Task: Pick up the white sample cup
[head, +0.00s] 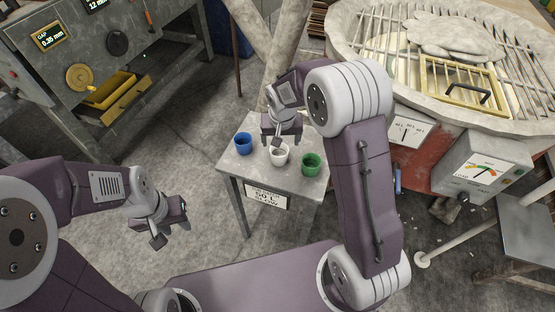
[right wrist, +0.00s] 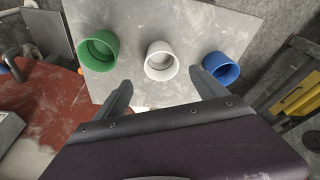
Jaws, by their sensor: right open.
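The white sample cup (head: 279,155) stands upright on a small grey table (head: 262,178), between a blue cup (head: 243,143) and a green cup (head: 312,164). In the right wrist view the white cup (right wrist: 161,61) lies between and beyond my right gripper's fingertips, its open mouth showing. My right gripper (head: 281,141) is open and empty, just above and behind the white cup in the head view; its fingers (right wrist: 160,78) are spread wide in the wrist view. My left gripper (head: 172,226) is open and empty over the floor, left of the table.
The green cup (right wrist: 98,50) and blue cup (right wrist: 221,67) flank the white one with gaps. A sign (head: 267,199) hangs on the table's front. A large round basin with a grate (head: 345,50) stands at the right, above a dial box (head: 482,168). A grey cabinet (head: 50,75) stands at left.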

